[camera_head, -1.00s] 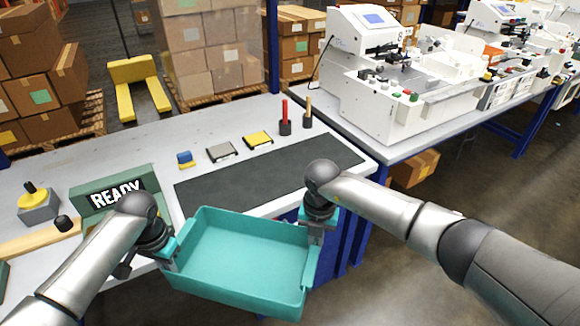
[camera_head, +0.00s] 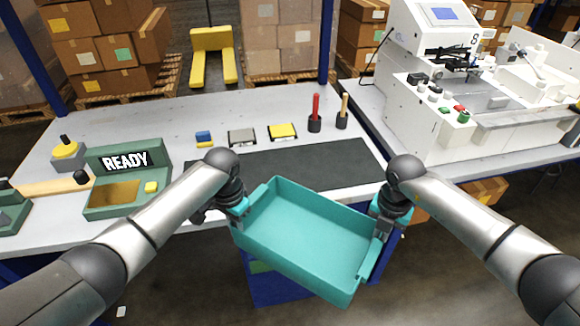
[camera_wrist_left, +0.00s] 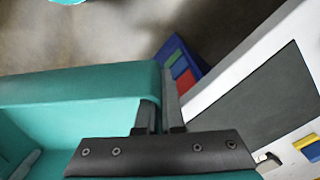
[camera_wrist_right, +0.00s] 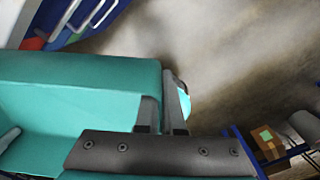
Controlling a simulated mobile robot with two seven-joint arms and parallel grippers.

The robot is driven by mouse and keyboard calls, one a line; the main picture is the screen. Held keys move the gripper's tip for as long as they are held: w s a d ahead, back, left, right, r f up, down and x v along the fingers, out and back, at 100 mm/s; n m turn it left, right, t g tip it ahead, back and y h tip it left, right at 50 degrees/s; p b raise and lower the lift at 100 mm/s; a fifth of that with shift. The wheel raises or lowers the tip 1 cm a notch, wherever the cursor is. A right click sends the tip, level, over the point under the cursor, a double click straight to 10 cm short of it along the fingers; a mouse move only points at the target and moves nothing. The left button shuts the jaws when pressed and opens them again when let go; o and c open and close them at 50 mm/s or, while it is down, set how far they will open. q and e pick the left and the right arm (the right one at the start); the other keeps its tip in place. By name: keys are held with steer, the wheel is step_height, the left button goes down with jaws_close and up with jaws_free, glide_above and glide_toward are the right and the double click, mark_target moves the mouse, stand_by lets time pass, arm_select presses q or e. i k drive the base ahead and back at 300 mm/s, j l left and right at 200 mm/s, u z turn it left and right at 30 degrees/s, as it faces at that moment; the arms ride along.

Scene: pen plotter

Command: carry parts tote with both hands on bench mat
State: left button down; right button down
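The teal parts tote (camera_head: 312,231) hangs between my two grippers in front of the bench, tilted in the head view with its right end lower. It looks empty. My left gripper (camera_head: 238,207) is shut on the tote's left end wall; the wall shows between its fingers in the left wrist view (camera_wrist_left: 157,112). My right gripper (camera_head: 385,222) is shut on the right end wall, also seen in the right wrist view (camera_wrist_right: 162,115). The dark bench mat (camera_head: 300,167) lies on the bench behind the tote, bare where visible; its near left part is hidden by my left arm.
A green READY box (camera_head: 125,182) stands on the bench at left. Blue, grey and yellow small items (camera_head: 241,137) and two upright tools in holders (camera_head: 315,118) line the mat's far edge. A white machine (camera_head: 430,80) stands on the right bench.

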mark_target(284, 170)
steer(key=i+j, duration=0.2)
steer(key=i, duration=0.25)
steer(key=i+j, duration=0.2)
steer(key=i, duration=0.25)
